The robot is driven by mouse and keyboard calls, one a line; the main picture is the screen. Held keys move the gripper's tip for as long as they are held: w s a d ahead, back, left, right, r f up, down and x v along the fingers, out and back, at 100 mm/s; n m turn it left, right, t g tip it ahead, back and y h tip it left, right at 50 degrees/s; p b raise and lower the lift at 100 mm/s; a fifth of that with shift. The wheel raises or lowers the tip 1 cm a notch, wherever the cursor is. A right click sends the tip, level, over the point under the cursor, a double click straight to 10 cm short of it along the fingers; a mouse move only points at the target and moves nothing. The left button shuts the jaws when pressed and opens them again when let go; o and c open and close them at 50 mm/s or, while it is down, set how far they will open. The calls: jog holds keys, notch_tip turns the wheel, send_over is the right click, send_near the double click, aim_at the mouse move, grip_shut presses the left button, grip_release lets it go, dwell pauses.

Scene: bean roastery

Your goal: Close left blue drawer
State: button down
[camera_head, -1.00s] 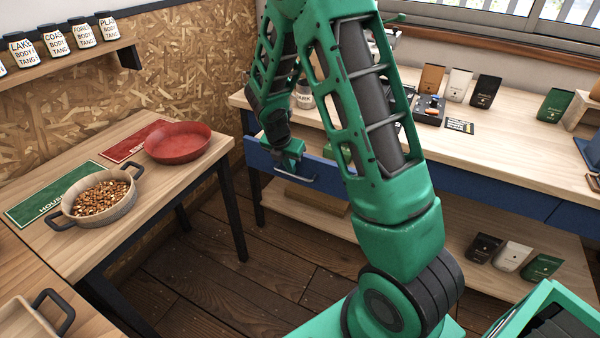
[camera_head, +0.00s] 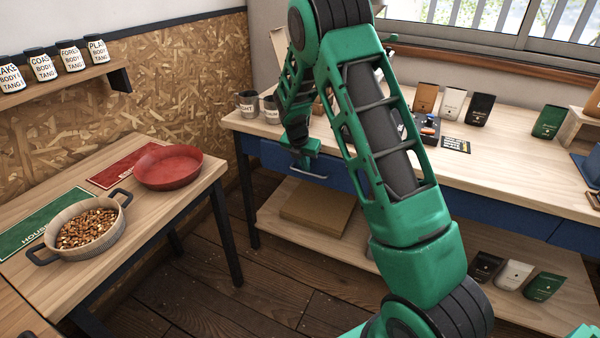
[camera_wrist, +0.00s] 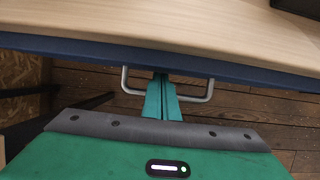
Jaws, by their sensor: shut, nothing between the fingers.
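The left blue drawer (camera_head: 274,157) is in the left part of the long wooden table and appears flush, or nearly flush, with the table's front. No open inside of it shows. Its pale metal handle (camera_head: 310,174) sticks out from the front. In the wrist view the blue front (camera_wrist: 80,47) is a narrow strip under the tabletop, with the handle (camera_wrist: 210,92) below it. My gripper (camera_wrist: 161,78) is shut and empty. Its fingertips lie between the two handle posts, close to or against the drawer front. In the head view my gripper (camera_head: 304,158) is just above the handle.
A side table at left holds a red pan (camera_head: 168,168) and a pot of beans (camera_head: 88,230). Mugs (camera_head: 247,104) and several coffee bags (camera_head: 480,109) stand on the long table. A cardboard box (camera_head: 317,212) lies on its lower shelf. Open floor lies between the tables.

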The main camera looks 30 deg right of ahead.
jog(key=shift+w+d, duration=0.2)
jog(key=shift+d, duration=0.1)
jog(key=shift+r, duration=0.1)
